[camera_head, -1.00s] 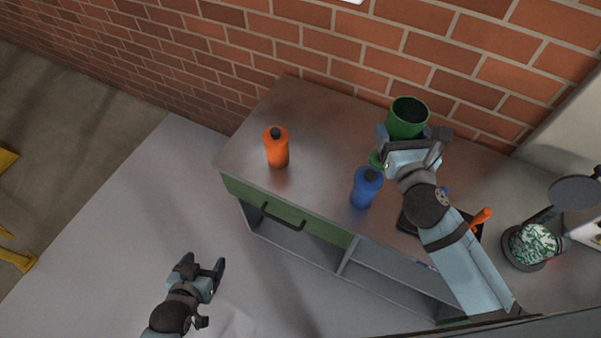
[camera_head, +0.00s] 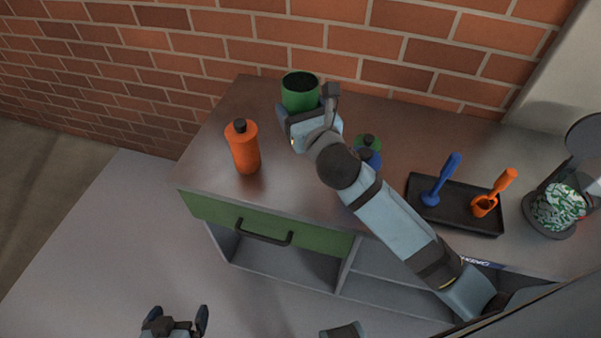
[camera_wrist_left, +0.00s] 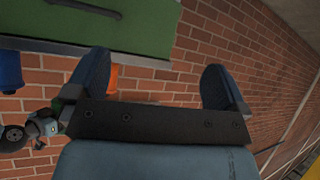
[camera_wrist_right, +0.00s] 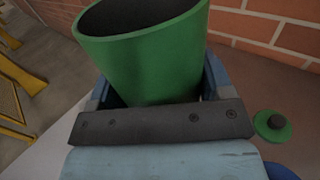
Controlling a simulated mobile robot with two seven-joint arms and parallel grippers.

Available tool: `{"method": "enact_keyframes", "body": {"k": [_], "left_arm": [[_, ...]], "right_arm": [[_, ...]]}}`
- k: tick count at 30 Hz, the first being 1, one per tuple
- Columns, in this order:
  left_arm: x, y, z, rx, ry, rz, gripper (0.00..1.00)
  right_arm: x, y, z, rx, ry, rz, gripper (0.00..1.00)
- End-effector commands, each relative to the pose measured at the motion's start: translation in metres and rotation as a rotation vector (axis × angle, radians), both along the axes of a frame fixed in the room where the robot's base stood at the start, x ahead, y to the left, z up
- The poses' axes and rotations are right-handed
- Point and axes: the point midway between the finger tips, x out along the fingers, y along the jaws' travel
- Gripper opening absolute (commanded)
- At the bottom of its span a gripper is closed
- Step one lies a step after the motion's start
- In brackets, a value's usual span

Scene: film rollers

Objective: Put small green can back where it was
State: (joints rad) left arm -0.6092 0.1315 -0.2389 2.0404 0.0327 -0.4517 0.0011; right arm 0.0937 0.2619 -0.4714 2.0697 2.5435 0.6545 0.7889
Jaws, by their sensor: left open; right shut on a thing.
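The green can (camera_head: 300,93) is an open-topped cylinder with a dark inside, at the back left of the counter. My right gripper (camera_head: 310,108) is shut on the can, its fingers on either side of it. The can also fills the upper middle of the right wrist view (camera_wrist_right: 150,58), where it looks slightly tilted. I cannot tell whether its base touches the counter. My left gripper (camera_head: 178,316) is open and empty, low in front of the counter.
An orange bottle (camera_head: 243,148) stands left of my right gripper. My right arm partly hides the blue bottle. A black tray (camera_head: 466,218) with a blue and an orange tool is at the right, beside a dark container (camera_head: 549,226). The counter's back middle is clear.

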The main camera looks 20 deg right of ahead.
Motion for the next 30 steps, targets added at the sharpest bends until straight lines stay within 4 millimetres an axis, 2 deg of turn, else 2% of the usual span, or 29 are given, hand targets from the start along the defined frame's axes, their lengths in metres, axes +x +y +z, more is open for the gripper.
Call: {"method": "enact_keyframes", "body": {"k": [1,3,9,12,15,19,23,27,30], "left_arm": [[0.001,0.000,-0.005,-0.002,0.001,0.003,1.00],[0.001,0.001,-0.010,-0.004,0.006,0.006,1.00],[0.002,-0.001,-0.024,-0.016,0.023,0.017,1.00],[0.004,-0.002,-0.026,-0.019,0.016,0.020,1.00],[0.006,-0.003,-0.022,-0.019,0.001,0.018,1.00],[0.007,-0.005,-0.019,-0.020,-0.008,0.014,1.00],[0.006,-0.004,-0.025,-0.014,-0.008,0.009,1.00],[0.005,-0.002,-0.034,-0.002,-0.010,0.000,1.00],[0.005,-0.001,-0.033,0.003,-0.015,-0.005,1.00]], "right_arm": [[-0.001,0.000,-0.019,0.001,0.006,-0.001,0.35],[-0.001,0.000,-0.038,0.000,0.005,-0.001,0.35],[-0.001,0.000,-0.091,0.003,0.004,-0.002,0.35],[-0.001,0.000,-0.112,0.002,0.002,-0.001,0.35],[0.000,0.000,-0.124,0.002,0.000,-0.001,0.35],[0.000,0.000,-0.131,0.001,-0.001,-0.001,0.35],[0.000,0.000,-0.145,0.002,0.001,-0.002,0.35],[0.000,0.000,-0.168,0.003,0.001,-0.002,0.35],[-0.001,0.000,-0.173,0.001,-0.001,0.000,0.35]]}}
